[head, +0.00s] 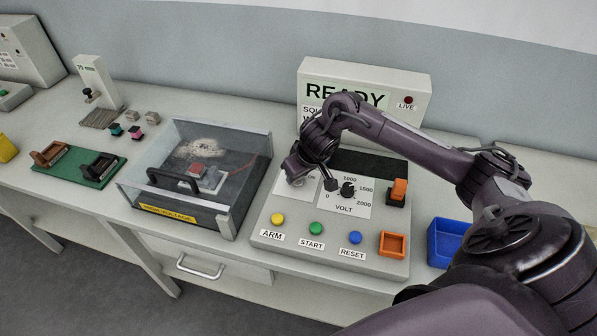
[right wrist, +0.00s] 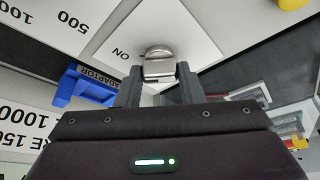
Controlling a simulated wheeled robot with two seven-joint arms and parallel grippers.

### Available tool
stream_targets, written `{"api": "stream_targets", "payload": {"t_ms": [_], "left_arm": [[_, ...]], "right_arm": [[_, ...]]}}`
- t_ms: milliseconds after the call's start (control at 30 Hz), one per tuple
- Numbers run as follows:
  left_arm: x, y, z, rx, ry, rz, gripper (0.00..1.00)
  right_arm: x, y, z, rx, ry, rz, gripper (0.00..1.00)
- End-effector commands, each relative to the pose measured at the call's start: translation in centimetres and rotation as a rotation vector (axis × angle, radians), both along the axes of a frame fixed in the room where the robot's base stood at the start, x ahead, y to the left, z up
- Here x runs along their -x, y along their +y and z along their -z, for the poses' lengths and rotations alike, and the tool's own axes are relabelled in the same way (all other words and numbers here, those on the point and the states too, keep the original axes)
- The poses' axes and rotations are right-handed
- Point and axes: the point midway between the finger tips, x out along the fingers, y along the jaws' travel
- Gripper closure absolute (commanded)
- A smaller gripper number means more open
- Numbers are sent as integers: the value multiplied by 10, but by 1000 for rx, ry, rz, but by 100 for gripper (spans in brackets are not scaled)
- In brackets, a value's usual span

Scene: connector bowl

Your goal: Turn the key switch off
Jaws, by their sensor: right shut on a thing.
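The key switch shows in the right wrist view as a silver metal key (right wrist: 160,64) on a white plate (right wrist: 168,25) with an "ON" label beside it. My right gripper (right wrist: 158,86) is shut on the key, one finger on each side of it. In the head view my right gripper (head: 299,170) reaches down onto the upper left of the grey control panel (head: 265,232) and hides the key. Which mark the key points to I cannot tell. My left gripper is not in view.
Beside my gripper is the black VOLT dial (head: 347,190). An orange switch (head: 398,191) stands at the panel's right. Yellow (head: 278,218), green (head: 316,228) and blue (head: 355,238) buttons line the front. A clear-walled box (head: 130,201) stands left. The sign (head: 318,68) reads READY.

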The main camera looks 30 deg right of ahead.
Motion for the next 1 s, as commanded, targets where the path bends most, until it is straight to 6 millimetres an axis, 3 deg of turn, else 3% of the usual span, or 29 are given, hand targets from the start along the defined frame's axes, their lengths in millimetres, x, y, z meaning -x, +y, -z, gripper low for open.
{"api": "stream_targets", "payload": {"t_ms": [500, 1000], "left_arm": [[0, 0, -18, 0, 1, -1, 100], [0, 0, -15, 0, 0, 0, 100]], "right_arm": [[-1, -3, -2, -2, -1, -457, 88], [-5, -5, -1, -2, -3, -931, 88]]}}
